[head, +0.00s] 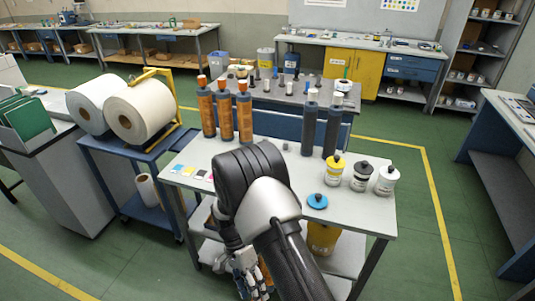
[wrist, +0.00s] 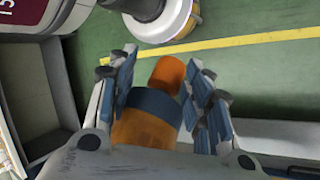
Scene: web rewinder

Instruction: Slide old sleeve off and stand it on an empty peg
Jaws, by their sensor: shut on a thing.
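My gripper (wrist: 160,66) is shut on an orange-brown sleeve (wrist: 148,132) with a dark blue band. Its fingers lie on both sides of the sleeve, and a smaller orange round end sticks out between them. In the head view my gripper (head: 250,280) hangs low at the near side of the grey cart, and my arm hides most of what it holds. Several similar orange-brown sleeves (head: 226,115) stand upright at the cart's back left. Two dark sleeves (head: 309,125) stand at the back right. I cannot make out an empty peg.
Left is a blue cart (head: 120,152) with large white rolls (head: 140,109). A workbench (head: 295,95) stands behind. Green floor is free at right.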

